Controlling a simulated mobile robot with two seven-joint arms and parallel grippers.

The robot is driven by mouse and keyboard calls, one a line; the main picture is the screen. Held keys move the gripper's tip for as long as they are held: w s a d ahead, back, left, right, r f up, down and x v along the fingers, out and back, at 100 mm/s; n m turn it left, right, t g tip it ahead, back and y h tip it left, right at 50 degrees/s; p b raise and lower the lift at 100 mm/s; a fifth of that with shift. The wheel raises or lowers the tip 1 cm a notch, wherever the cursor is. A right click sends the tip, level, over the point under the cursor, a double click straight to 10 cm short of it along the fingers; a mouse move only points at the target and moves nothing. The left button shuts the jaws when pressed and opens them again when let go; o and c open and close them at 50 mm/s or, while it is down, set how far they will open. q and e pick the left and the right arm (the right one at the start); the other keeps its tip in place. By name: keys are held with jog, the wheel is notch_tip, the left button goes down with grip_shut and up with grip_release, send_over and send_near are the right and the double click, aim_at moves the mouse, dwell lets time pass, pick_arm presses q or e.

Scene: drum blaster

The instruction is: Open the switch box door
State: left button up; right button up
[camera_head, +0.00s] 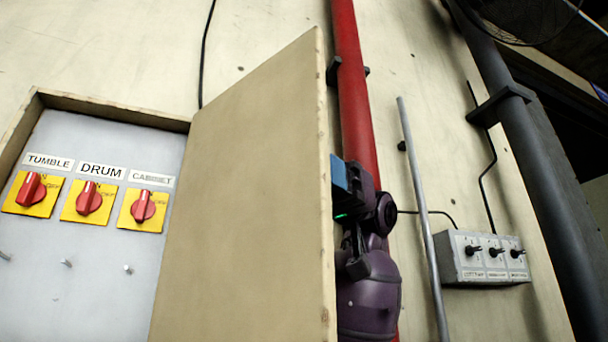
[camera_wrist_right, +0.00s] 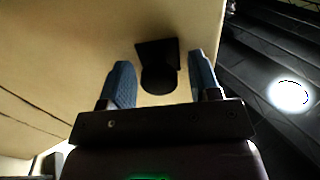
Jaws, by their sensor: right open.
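The switch box (camera_head: 112,104) is on the wall at left, and its beige door (camera_head: 245,190) stands swung open to the right. Inside are three red rotary switches on yellow plates, labelled TUMBLE (camera_head: 31,190), DRUM (camera_head: 89,198) and CABINET (camera_head: 143,206). My right gripper (camera_head: 341,187) is at the door's outer right edge, partly hidden behind it. In the right wrist view, its two blue fingers (camera_wrist_right: 160,64) are open, facing the door's outer face. A black handle (camera_wrist_right: 158,78) on that face shows between them, with gaps on both sides. My left gripper is not in view.
A red pipe (camera_head: 357,100) runs down the wall behind my right arm. Right of it are a thin grey pipe (camera_head: 423,220), a small grey control box (camera_head: 482,258) with three black knobs, and a thick dark pipe (camera_head: 530,150).

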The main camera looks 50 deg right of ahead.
jog(key=d+b, duration=0.1)
jog(key=d, duration=0.9)
jog(key=shift+d, duration=0.35)
jog(key=shift+w, duration=0.1)
